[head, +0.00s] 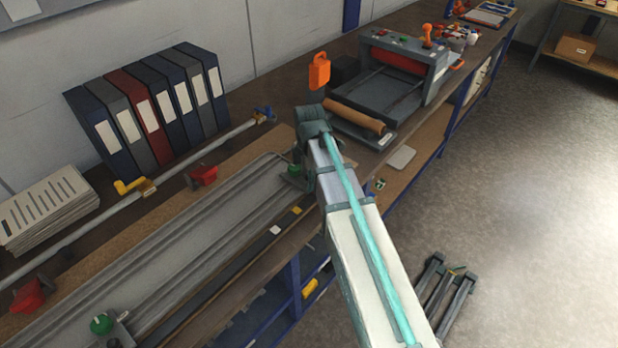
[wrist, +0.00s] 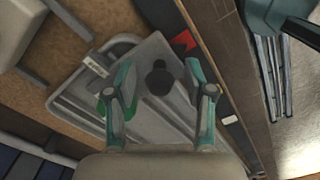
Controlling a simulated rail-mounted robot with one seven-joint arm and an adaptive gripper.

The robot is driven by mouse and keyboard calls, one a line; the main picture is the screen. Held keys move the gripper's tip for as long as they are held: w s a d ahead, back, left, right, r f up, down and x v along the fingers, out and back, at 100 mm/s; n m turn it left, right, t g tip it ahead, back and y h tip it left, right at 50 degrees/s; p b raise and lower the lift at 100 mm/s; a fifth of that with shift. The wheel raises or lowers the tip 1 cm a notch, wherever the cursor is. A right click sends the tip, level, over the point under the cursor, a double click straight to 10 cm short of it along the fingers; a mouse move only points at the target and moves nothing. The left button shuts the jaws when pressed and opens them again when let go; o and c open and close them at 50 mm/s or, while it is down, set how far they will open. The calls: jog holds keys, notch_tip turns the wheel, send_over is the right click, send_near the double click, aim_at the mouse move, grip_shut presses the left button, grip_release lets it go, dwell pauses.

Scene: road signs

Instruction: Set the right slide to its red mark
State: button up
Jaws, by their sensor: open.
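My gripper (head: 300,180) is open over the right end of the long grey track (head: 190,245). Beside its fingers shows a green knob (head: 294,169), apparently on the right slide, which is mostly hidden by my arm. In the wrist view my spread fingers (wrist: 160,94) stand either side of a dark round knob (wrist: 158,78); contact cannot be told. Some green shows behind the left finger. A red patch (wrist: 183,42) lies above and right of the dark knob, beside the dark front strip, probably the red mark. The left slide's green knob (head: 101,325) is at lower left.
White (head: 274,230) and yellow (head: 297,210) marks lie on the front strip. Red clamps (head: 203,176) and a long rod (head: 80,220) run behind the track, with binders (head: 150,110) at the wall. A grey machine (head: 400,80) stands beyond my gripper.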

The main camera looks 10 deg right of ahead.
jog(key=shift+r, duration=0.1)
notch_tip(320, 180, up, 12)
dwell(0.5)
dwell(0.4)
